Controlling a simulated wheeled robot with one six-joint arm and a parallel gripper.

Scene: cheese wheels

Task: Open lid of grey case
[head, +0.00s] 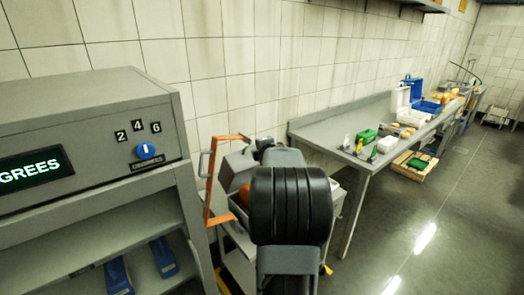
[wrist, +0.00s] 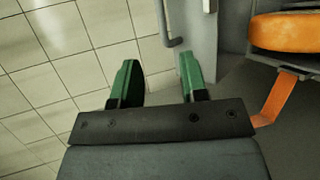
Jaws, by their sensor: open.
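My gripper (wrist: 159,63) is open and empty in the wrist view, its two green fingers apart. A grey upright panel (wrist: 199,45) with a bent grey bar handle (wrist: 164,24) stands just beyond the fingertips, and no contact shows. In the head view a grey case-like body (head: 238,168) sits behind my arm, largely covered by it. I cannot tell which part is its lid or how far it is open. My arm hides the gripper in the head view.
An orange wheel (wrist: 285,33) lies right of the fingers. An orange frame (head: 211,190) stands beside the case. A grey cabinet (head: 90,120) with a blue knob fills the left. A long table (head: 345,157) with items stands right; the floor (head: 425,210) before it is clear.

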